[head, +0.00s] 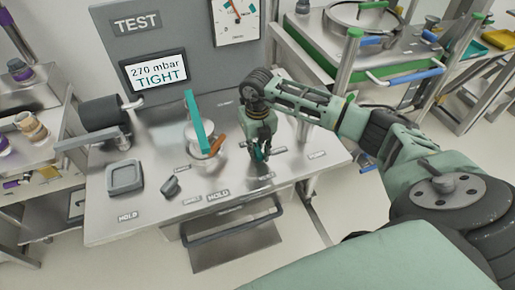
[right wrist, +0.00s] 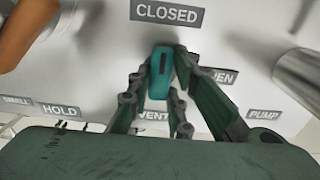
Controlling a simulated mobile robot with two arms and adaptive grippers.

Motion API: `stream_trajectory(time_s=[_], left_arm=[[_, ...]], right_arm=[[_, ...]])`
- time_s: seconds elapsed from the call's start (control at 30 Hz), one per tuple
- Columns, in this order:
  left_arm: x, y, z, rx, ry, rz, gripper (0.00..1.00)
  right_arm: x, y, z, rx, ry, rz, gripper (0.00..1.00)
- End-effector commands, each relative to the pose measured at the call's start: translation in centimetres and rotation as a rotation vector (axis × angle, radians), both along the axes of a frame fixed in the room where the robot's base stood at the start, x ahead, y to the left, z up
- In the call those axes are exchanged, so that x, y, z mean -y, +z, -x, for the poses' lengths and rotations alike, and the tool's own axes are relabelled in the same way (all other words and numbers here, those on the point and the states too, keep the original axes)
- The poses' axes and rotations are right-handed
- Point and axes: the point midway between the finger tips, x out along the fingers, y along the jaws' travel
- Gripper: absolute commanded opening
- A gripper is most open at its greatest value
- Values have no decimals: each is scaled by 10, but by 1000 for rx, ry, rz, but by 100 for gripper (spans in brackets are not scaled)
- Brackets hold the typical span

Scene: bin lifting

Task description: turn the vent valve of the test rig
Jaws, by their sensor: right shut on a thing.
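The vent valve's teal handle (right wrist: 160,72) stands between my right gripper's fingers in the right wrist view. Its long side points up the picture toward the CLOSED label (right wrist: 167,13). The OPEN label lies to its right, partly covered by a finger, and the VENT label is below it. My right gripper (head: 261,152) is shut on the handle, reaching down to the rig's bench top (head: 150,212); the fingers largely hide the valve in the head view. The rig's display (head: 156,71) reads 270 mbar TIGHT. My left gripper is not in view.
Left of my right gripper stand a round pot with a teal bar (head: 196,122) and an orange lever (head: 218,145). A grey square tray (head: 125,177) sits farther left. A gauge (head: 236,17) is on the back panel. A drawer handle (head: 232,224) juts out in front.

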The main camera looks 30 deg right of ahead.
Motion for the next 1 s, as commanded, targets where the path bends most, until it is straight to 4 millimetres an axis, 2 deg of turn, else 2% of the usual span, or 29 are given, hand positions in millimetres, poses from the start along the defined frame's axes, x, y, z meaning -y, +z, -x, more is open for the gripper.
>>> stream_trajectory(time_s=[0.37,1.0], left_arm=[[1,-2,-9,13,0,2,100],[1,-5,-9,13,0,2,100]], right_arm=[[0,0,0,-2,-112,-1,0],[0,0,0,-3,-687,0,0]])
